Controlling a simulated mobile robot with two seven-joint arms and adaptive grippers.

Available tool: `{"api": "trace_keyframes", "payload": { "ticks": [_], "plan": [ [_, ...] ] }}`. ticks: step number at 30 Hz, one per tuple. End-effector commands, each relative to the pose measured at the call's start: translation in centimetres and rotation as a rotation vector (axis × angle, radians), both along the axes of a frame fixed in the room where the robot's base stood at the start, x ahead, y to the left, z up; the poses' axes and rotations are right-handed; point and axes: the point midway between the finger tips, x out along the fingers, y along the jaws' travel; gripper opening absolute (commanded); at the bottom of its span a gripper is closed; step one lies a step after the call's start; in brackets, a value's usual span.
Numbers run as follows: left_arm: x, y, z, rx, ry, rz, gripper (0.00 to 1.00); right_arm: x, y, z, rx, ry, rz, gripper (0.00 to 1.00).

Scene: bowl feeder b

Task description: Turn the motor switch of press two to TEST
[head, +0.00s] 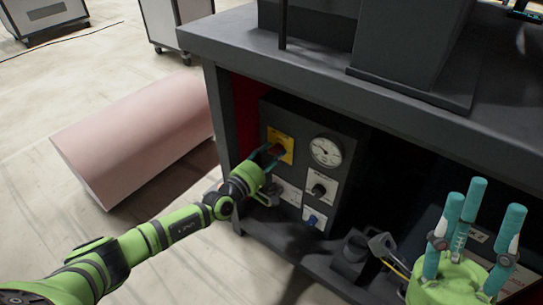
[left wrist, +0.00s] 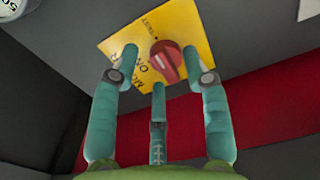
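The motor switch is a red knob (left wrist: 166,60) on a yellow plate (left wrist: 115,42) with dark lettering. The plate (head: 286,141) also shows in the head view, at the panel's upper left. My left gripper (head: 272,154) is at this plate. In the left wrist view its teal fingers (left wrist: 160,58) are spread, with the knob between the tips. I cannot tell whether they touch it. The knob's exact setting is unclear, partly hidden by the fingers. My right gripper (head: 484,203) is open and empty, fingers upward, at the lower right of the head view.
The dark panel also carries a round gauge (head: 326,152), a black knob (head: 319,190) and a blue knob (head: 313,219). The grey bench top (head: 300,72) overhangs it. A pink roll-shaped block (head: 135,135) lies on the floor to the left.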

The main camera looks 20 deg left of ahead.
Motion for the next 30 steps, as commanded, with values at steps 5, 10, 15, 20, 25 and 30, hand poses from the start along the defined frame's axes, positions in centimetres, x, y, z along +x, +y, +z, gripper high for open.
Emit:
{"api": "trace_keyframes", "payload": {
  "ticks": [5, 10, 15, 20, 25, 30],
  "plan": [
    [-0.1, 0.1, 0.0, -0.001, 0.001, 0.0, 0.46, 0.1, -0.1, 0.0, 0.004, -0.003, -0.005, 0.4],
    [-1.7, 0.6, -0.2, -0.003, 0.004, 0.0, 0.46, 0.0, -0.1, 0.0, 0.003, -0.002, -0.004, 0.4],
    [-4.9, 1.8, -0.3, -0.001, 0.006, -0.001, 0.46, 0.0, 0.0, 0.0, 0.002, -0.003, -0.001, 0.4],
    [-8.0, 2.9, -0.1, 0.001, 0.003, 0.0, 0.46, 0.0, 0.0, 0.0, 0.001, -0.002, -0.001, 0.4],
    [-10.3, 3.8, -0.1, 0.002, 0.002, 0.0, 0.46, 0.0, 0.0, 0.0, 0.001, -0.002, -0.001, 0.4],
    [-11.2, 4.1, 0.0, 0.0, 0.001, 0.0, 0.46, 0.0, 0.0, 0.0, 0.001, -0.002, 0.0, 0.4]
  ]
}}
